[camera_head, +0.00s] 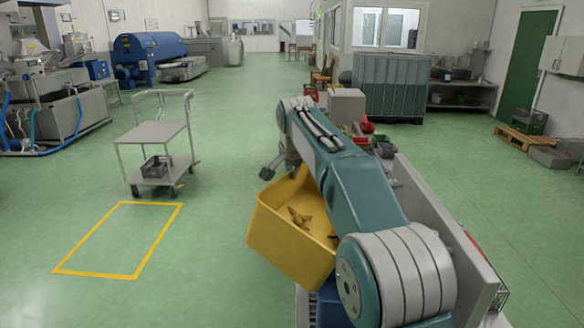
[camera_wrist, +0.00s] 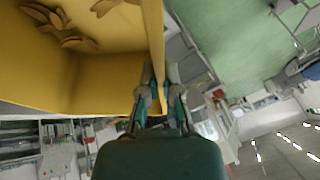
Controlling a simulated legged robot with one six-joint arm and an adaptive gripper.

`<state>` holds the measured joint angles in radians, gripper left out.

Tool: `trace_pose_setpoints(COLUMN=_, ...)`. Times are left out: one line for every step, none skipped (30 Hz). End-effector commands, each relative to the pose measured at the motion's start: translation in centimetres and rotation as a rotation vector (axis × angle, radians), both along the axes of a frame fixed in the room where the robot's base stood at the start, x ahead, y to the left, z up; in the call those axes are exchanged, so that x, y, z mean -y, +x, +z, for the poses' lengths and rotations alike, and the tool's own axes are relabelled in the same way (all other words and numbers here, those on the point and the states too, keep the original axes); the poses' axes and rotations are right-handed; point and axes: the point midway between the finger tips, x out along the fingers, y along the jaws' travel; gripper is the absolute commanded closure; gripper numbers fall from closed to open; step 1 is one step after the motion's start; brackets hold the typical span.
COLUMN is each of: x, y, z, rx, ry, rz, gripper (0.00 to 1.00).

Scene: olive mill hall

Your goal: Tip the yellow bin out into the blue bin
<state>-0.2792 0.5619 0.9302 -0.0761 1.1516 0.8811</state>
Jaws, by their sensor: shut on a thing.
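The yellow bin (camera_head: 287,243) hangs tilted beside my teal arm, its open top facing up and toward the right. Several brown pieces (camera_head: 299,218) lie inside it; they also show in the wrist view (camera_wrist: 62,30). My gripper (camera_wrist: 160,80) is shut on the wall of the yellow bin (camera_wrist: 95,85), one finger on each side. In the head view the arm hides most of the gripper. A dark blue surface (camera_head: 329,305), likely the blue bin, shows below the yellow bin; most of it is hidden, so I cannot see inside.
A grey trolley (camera_head: 152,135) with a dark crate (camera_head: 156,167) on its lower shelf stands at the left. A yellow floor outline (camera_head: 120,240) lies in front of it. The green floor between is clear.

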Motion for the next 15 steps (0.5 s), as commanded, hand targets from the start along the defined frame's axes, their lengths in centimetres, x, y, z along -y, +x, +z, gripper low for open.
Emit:
trace_pose_setpoints(x=0.0, y=0.0, z=-0.3, rx=-0.001, ry=-0.001, rz=0.0, gripper=1.0)
trace_pose_setpoints(x=0.0, y=0.0, z=-0.4, rx=-0.001, ry=-0.001, rz=0.0, gripper=1.0)
trace_pose_setpoints(x=0.0, y=0.0, z=-0.7, rx=0.0, ry=0.0, rz=0.0, gripper=1.0)
trace_pose_setpoints(x=0.1, y=-0.1, z=-0.7, rx=0.002, ry=0.002, rz=0.0, gripper=1.0)
trace_pose_setpoints(x=0.4, y=-0.2, z=-0.4, rx=0.011, ry=0.016, rz=-0.001, gripper=1.0)
trace_pose_setpoints(x=0.6, y=-0.2, z=-0.2, rx=0.019, ry=0.033, rz=0.0, gripper=1.0)
trace_pose_setpoints(x=0.7, y=-0.3, z=-0.1, rx=0.025, ry=0.044, rz=0.0, gripper=1.0)
trace_pose_setpoints(x=0.9, y=-0.4, z=0.1, rx=0.033, ry=0.055, rz=0.0, gripper=1.0)
trace_pose_setpoints(x=1.1, y=-0.5, z=0.2, rx=0.04, ry=0.07, rz=-0.001, gripper=1.0)
trace_pose_setpoints(x=1.3, y=-0.5, z=0.3, rx=0.047, ry=0.081, rz=-0.002, gripper=1.0)
trace_pose_setpoints(x=1.4, y=-0.6, z=0.5, rx=0.054, ry=0.092, rz=-0.002, gripper=1.0)
trace_pose_setpoints(x=1.5, y=-0.7, z=0.6, rx=0.061, ry=0.105, rz=-0.002, gripper=1.0)
trace_pose_setpoints(x=1.6, y=-0.7, z=0.7, rx=0.066, ry=0.117, rz=-0.001, gripper=1.0)
trace_pose_setpoints(x=1.6, y=-0.8, z=0.8, rx=0.073, ry=0.128, rz=-0.001, gripper=1.0)
trace_pose_setpoints(x=1.8, y=-0.9, z=1.0, rx=0.081, ry=0.142, rz=0.0, gripper=1.0)
